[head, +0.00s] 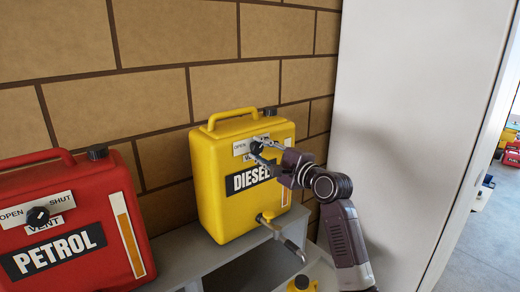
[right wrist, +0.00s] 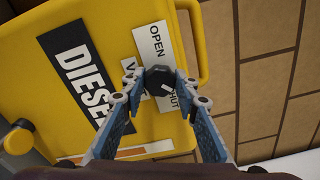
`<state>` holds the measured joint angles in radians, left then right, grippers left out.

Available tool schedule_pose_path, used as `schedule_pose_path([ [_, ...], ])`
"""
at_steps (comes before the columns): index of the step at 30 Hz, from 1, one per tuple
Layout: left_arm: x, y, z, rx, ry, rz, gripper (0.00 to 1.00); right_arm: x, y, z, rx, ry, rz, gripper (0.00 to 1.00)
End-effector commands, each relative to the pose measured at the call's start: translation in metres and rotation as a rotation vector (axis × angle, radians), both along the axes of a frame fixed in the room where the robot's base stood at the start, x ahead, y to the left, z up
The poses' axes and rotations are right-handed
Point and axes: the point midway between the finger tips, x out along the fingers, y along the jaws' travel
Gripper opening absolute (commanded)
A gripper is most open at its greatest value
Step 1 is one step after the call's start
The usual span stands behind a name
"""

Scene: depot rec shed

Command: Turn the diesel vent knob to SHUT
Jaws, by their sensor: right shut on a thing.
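The yellow diesel can (head: 215,190) stands on a grey shelf against the brick wall. Its black vent knob (head: 256,147) sits on a white plate with OPEN on its left; my right gripper covers the SHUT side in the head view. My right gripper (head: 260,151) is shut on the knob. In the right wrist view the two fingers (right wrist: 160,86) touch the black knob (right wrist: 158,76) on opposite sides. A white mark shows on the knob's lower right part, on the side near the partly hidden SHUT word. My left gripper is not in view.
A red petrol can (head: 75,230) with its own OPEN/SHUT vent knob (head: 38,216) stands at the left. A brass tap (head: 266,218) juts from the diesel can's lower front. A pale panel (head: 400,110) stands close to the right, beside my right arm.

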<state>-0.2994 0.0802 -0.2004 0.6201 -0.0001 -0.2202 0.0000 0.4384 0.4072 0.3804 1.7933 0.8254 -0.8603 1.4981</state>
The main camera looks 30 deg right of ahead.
Motion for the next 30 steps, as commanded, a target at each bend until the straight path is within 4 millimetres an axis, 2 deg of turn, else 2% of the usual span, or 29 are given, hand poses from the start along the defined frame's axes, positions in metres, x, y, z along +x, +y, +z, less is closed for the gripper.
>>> schedule_pose_path([
  [5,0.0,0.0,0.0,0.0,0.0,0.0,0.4,0.0,0.0,-0.001,0.003,0.002,0.001,0.04],
  [6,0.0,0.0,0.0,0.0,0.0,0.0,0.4,0.0,0.0,-0.001,0.003,0.002,0.001,0.31],
  [10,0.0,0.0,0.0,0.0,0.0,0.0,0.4,0.0,0.0,-0.001,0.002,0.002,0.001,0.46],
  [18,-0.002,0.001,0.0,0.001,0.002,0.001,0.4,0.0,0.0,0.0,0.001,0.001,0.0,0.46],
  [22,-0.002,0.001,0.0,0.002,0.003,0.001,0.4,-0.008,-0.001,-0.001,0.0,0.0,0.0,0.46],
  [26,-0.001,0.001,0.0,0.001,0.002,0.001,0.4,-0.029,-0.002,-0.001,-0.001,0.001,-0.001,0.46],
  [30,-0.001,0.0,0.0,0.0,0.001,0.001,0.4,-0.06,-0.005,-0.002,-0.002,0.002,-0.001,0.46],
])
